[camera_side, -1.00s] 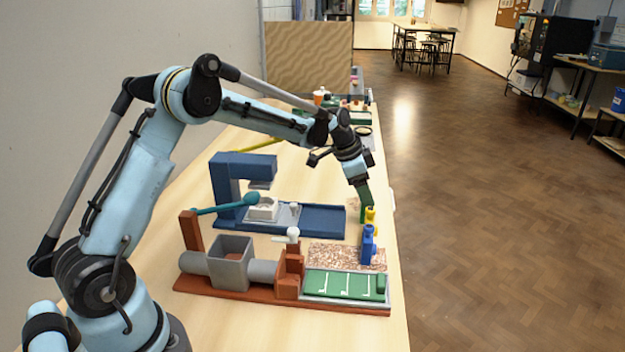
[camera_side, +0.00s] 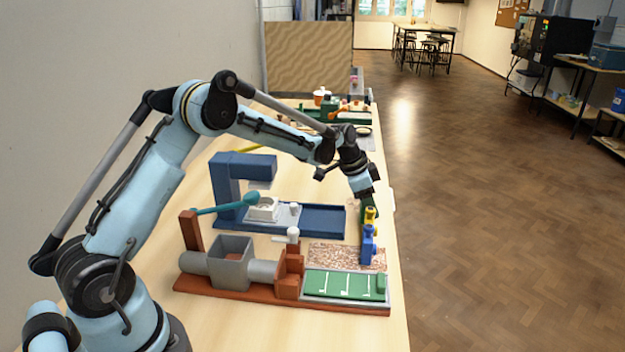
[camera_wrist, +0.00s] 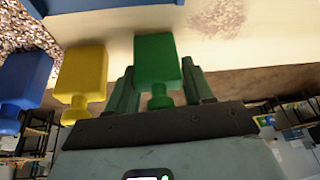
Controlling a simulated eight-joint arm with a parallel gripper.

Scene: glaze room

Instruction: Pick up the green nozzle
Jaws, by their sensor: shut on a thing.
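The green nozzle (camera_wrist: 157,62) sits between the two fingers of my gripper (camera_wrist: 158,80) in the wrist view, and the gripper is shut on it. The yellow nozzle (camera_wrist: 84,72) is just left of it in that view, with the blue nozzle (camera_wrist: 24,82) further left. In the side view my gripper (camera_side: 370,198) is low over the bench's right edge, just behind the yellow nozzle (camera_side: 370,217). The blue nozzle (camera_side: 368,245) stands in front of the yellow one. I cannot make out the green nozzle clearly in the side view.
A blue press-like fixture (camera_side: 228,185) stands left of the nozzles. A brown extruder-like model (camera_side: 235,287) and a green panel with white marks (camera_side: 344,284) lie nearer the camera. A speckled mat (camera_side: 330,256) lies by the blue nozzle. The bench drops off to the floor on the right.

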